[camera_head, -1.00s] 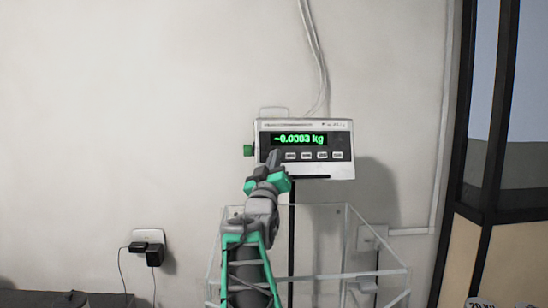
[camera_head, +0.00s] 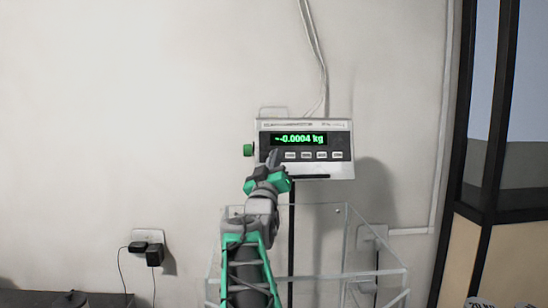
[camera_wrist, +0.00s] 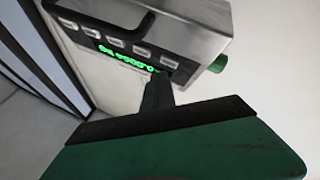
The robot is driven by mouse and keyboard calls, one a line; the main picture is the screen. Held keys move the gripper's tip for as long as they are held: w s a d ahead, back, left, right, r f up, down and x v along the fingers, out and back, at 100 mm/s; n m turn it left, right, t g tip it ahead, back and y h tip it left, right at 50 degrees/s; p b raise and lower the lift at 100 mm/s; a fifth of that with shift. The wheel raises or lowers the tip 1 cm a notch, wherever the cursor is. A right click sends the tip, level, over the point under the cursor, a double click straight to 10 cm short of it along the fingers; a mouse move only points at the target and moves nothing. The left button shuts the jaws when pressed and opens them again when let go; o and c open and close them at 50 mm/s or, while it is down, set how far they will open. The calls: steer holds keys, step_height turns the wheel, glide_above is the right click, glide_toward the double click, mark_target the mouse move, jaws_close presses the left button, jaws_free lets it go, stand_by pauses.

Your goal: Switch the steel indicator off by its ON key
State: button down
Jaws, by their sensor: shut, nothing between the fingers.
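The steel indicator (camera_head: 340,168) stands on a dark post, its green display (camera_head: 299,139) lit and reading about -0.0004 kg. A row of several small keys (camera_head: 306,155) runs below the display; their labels are too small to read. My gripper (camera_head: 273,157) is shut and empty, its tip at the left end of the key row, hiding part of the panel there. In the wrist view the indicator (camera_wrist: 195,25) shows tilted, with the dark fingertips (camera_wrist: 158,92) close to its face near the end of the row. I cannot tell whether they touch a key.
A clear-walled frame (camera_head: 347,240) stands below the indicator. A green knob (camera_head: 248,150) sticks out at the indicator's left side. A wall socket with black plugs (camera_head: 154,255) is at the lower left. A dark-framed partition (camera_head: 485,150) stands at the right.

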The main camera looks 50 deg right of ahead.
steer(key=shift+w+d+f, duration=0.1)
stand_by(0.7)
steer(key=shift+w+d+b, duration=0.2)
steer(key=shift+b, duration=0.15)
steer(key=shift+w+d+f, duration=0.1)
steer(key=shift+w+d, duration=0.15)
stand_by(0.6)
steer(key=shift+s+a+b, duration=0.1)
steer(key=shift+b, duration=0.3)
steer(key=shift+s+a+r+b, duration=0.2)
steer(key=shift+s+a+b, duration=0.2)
steer(key=shift+a+b, duration=0.1)
